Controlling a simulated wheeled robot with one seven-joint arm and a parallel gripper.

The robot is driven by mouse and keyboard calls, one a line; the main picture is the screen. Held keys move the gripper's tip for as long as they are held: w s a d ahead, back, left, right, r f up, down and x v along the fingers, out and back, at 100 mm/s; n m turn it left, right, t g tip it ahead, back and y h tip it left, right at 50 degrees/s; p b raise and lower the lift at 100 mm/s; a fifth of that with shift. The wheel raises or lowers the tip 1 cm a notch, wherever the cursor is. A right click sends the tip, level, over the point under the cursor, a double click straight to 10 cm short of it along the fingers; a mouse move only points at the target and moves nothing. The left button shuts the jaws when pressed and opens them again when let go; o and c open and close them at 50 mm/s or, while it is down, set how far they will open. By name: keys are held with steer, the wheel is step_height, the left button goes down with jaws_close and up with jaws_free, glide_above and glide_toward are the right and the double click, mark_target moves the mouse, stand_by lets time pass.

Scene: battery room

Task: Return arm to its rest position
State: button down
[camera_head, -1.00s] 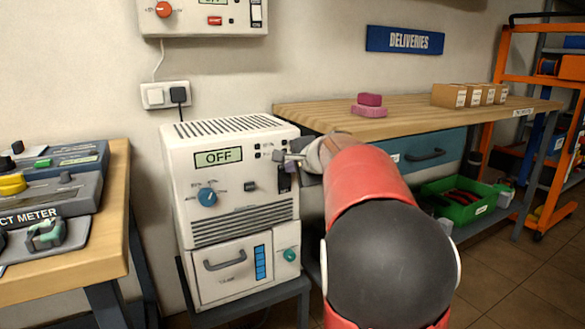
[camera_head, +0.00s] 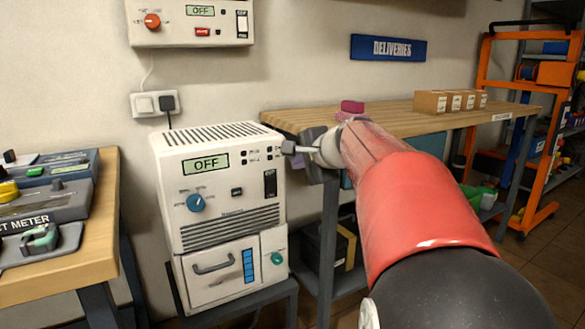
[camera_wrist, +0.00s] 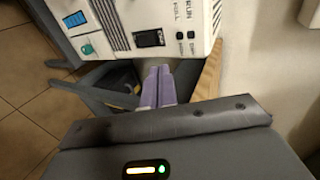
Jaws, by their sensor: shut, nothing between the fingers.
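My gripper (camera_head: 289,147) is beside the upper right edge of the white machine's front in the head view. In the wrist view its two purple fingers (camera_wrist: 157,78) are together, with nothing between them. The white machine (camera_head: 225,262) has a display reading OFF (camera_head: 206,163), a blue knob (camera_head: 195,203) and a black switch (camera_head: 270,183). The wrist view shows the machine (camera_wrist: 180,15) turned, with the black switch (camera_wrist: 149,39) beyond the fingertips. I cannot tell the exact gap from fingers to machine. My red arm reaches in from the lower right.
A wooden workbench (camera_head: 400,119) with pink blocks (camera_head: 352,107) and cardboard boxes (camera_head: 430,101) stands behind my arm. Another table (camera_head: 108,225) with meters is at left. A wall panel (camera_head: 180,36) hangs above the machine. An orange rack (camera_head: 480,95) stands at right.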

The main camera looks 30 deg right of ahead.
steer(key=shift+s+r, duration=0.25)
steer(key=shift+s, duration=0.15)
steer(key=s+a+f+n+g+y+p, duration=0.1)
steer(key=s+a+f+n+g, duration=0.1)
steer(key=s+a+f+n, duration=0.4)
steer(key=s+a+f+n+g+y+p, duration=0.1)
steer(key=s+a+n+g+p, duration=0.15)
steer(key=s+a, duration=0.55)
steer(key=s+a+f+n+g+h, duration=0.2)
steer(key=s+a+f+n, duration=0.3)
steer(key=s+f+n, duration=0.4)
steer(key=s, duration=0.3)
steer(key=shift+s+f+p, duration=0.25)
steer(key=shift+s+p, duration=0.15)
steer(key=c, duration=2.1)
jaws_free()
steer(key=shift+g, duration=0.25)
steer(key=shift+c, duration=0.2)
